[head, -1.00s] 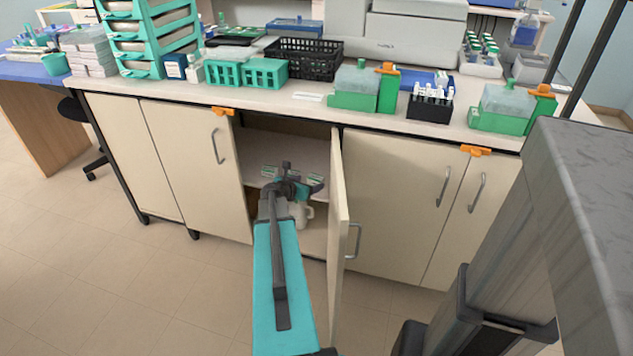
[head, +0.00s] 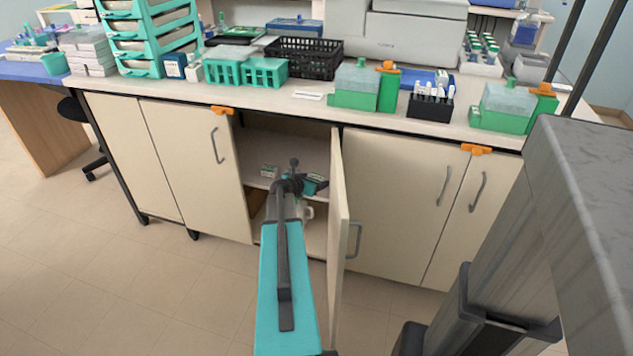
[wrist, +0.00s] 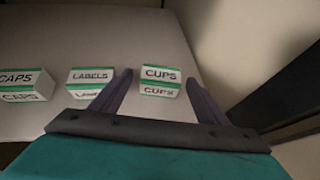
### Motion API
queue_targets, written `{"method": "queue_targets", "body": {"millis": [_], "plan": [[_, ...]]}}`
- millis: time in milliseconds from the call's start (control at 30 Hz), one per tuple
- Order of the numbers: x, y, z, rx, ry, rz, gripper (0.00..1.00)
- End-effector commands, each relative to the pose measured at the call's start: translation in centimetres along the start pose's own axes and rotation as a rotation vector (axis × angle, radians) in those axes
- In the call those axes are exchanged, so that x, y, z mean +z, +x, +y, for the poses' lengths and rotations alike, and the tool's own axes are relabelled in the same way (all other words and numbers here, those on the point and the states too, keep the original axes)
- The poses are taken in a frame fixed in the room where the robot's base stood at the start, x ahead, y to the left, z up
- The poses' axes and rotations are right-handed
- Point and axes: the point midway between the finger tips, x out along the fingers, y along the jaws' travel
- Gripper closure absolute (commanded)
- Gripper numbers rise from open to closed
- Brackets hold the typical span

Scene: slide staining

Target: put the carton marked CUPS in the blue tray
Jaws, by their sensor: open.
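The carton marked CUPS (wrist: 160,80) is white with green bands and stands on the cabinet shelf. My gripper is open and empty. In the head view my gripper (head: 291,187) is inside the open cabinet, and the arm hides part of the shelf. A blue tray-like item (head: 430,80) lies on the bench behind a black tube rack; a second blue item (head: 294,27) is farther back. I cannot tell which is the blue tray.
A carton marked LABELS (wrist: 90,82) stands left of CUPS, and CAPS (wrist: 25,85) farther left. The open cabinet door (head: 338,230) stands close to the right of my arm. A white jug (head: 307,212) is below the shelf. The bench holds racks and boxes.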

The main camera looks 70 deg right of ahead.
Motion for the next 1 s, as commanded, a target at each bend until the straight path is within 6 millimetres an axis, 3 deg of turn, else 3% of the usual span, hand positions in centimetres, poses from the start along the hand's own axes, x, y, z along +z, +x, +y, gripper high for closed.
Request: {"method": "queue_targets", "body": {"millis": [633,900,1000], "plan": [[0.0,0.37,-0.04,0.0,0.0,0.0,0.31],[0.01,0.38,-0.05,0.0,0.0,0.0,0.75],[0.02,0.38,-0.05,0.0,0.0,0.0,0.79]]}}
